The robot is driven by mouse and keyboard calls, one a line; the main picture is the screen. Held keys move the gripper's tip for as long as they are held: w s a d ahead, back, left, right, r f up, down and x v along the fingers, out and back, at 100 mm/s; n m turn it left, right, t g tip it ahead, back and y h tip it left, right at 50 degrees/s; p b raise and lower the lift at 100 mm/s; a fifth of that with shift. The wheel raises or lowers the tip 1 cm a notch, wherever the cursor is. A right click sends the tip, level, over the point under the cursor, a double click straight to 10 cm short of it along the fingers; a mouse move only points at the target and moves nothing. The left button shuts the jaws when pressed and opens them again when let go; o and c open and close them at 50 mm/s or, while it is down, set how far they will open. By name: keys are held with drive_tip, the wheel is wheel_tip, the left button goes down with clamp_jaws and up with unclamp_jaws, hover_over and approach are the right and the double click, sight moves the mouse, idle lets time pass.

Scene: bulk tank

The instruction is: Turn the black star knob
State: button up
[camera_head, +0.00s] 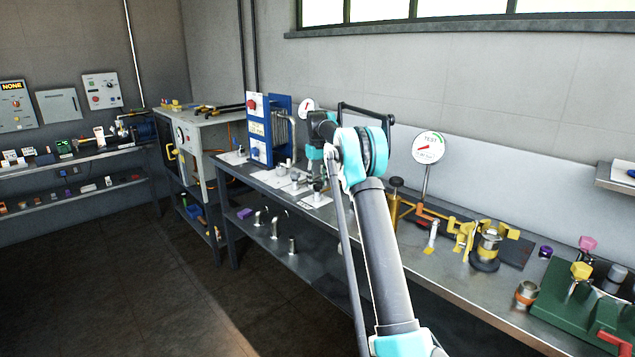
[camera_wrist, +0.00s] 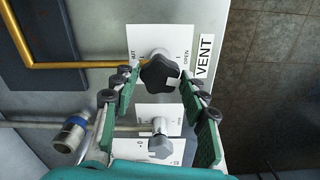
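The black star knob (camera_wrist: 158,75) sits on a white plate marked OPEN, beside a VENT label (camera_wrist: 204,57), in the wrist view. A light mark shows on its face. My gripper (camera_wrist: 162,84) is open, with one green-padded finger on either side of the knob. A gap shows between the knob and the right finger; I cannot tell whether the left finger touches it. In the head view my gripper (camera_head: 316,158) is over the far part of the bench, and I cannot make out the black star knob there.
A grey knob (camera_wrist: 161,145) on another white plate stands close below, between the fingers. A gold pipe (camera_wrist: 70,65) and a blue-collared fitting (camera_wrist: 70,135) lie to the left. The blue panel (camera_head: 268,130) stands left of my gripper on the bench. Open floor (camera_wrist: 275,90) shows at right.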

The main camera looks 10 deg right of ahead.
drive_tip(key=c, duration=0.7)
